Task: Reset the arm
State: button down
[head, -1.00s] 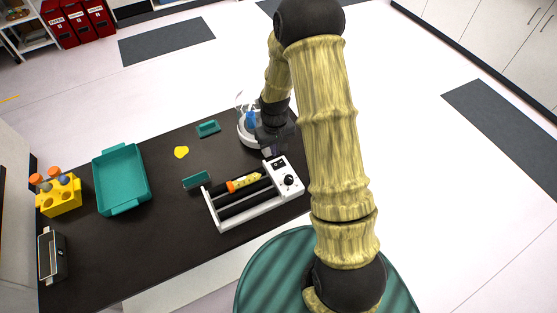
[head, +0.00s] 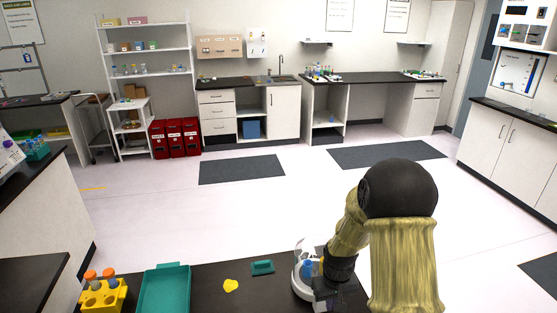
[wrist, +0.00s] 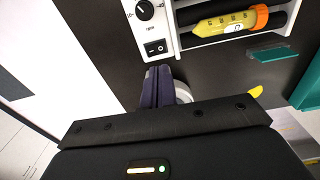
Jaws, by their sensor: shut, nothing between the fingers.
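My arm rises at the right of the head view and bends down toward the dark table. My gripper (wrist: 158,88) shows in the wrist view with its dark fingers together and nothing between them. It is beside the white control panel of the roller device (wrist: 157,52), apart from the tube. In the head view the fingertips are hard to make out behind the arm, near a white round device with a clear cover (head: 302,280).
A tube with yellow contents and an orange cap (wrist: 225,22) lies on the rollers. A teal tray (head: 165,290), a yellow rack (head: 103,296), a yellow blob (head: 231,286) and a teal block (head: 262,267) are on the table. Open floor and cabinets lie beyond.

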jog(key=s+r+m+t, duration=0.2)
jog(key=s+r, duration=1.1)
jog(key=shift+s+r, duration=0.35)
jog(key=shift+s, duration=0.05)
dwell(1.6)
